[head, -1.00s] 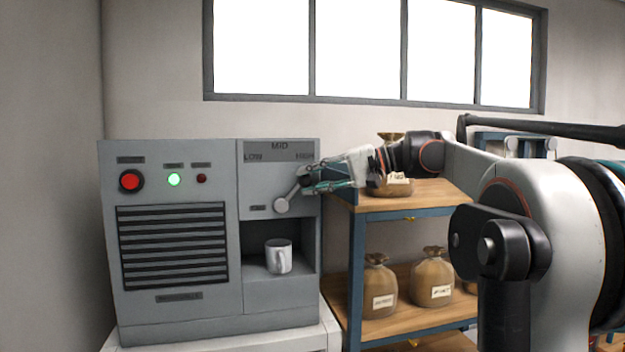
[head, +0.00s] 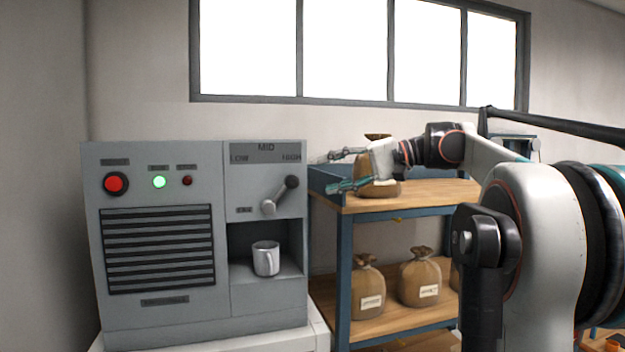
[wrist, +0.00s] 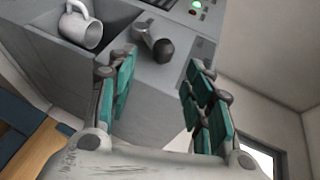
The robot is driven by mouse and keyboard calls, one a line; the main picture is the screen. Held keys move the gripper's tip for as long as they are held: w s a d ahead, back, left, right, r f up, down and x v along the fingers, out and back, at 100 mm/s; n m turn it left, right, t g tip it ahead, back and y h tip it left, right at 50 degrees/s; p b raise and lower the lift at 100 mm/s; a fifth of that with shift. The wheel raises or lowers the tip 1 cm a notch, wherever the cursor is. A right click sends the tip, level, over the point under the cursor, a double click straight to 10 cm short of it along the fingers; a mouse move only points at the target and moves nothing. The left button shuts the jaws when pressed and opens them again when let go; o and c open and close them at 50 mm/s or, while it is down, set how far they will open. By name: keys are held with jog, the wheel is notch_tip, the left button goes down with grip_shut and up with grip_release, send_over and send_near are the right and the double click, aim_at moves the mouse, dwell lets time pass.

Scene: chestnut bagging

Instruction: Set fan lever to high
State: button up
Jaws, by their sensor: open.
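The fan lever (head: 281,194) is a grey arm with a dark knob on the front of the grey machine (head: 160,318). My gripper (head: 336,172) is open and empty, to the right of the machine and apart from the lever. In the wrist view, the lever (wrist: 153,41) shows beyond my open fingers (wrist: 157,82), its knob toward the space between them.
A red button (head: 116,183) and a lit green lamp (head: 159,181) are at the upper left. A shelf (head: 345,270) with tied sacks (head: 367,288) stands right of the machine, under my gripper.

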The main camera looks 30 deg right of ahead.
jog(key=v, duration=0.4)
jog(key=shift+f, duration=0.1)
dwell(0.4)
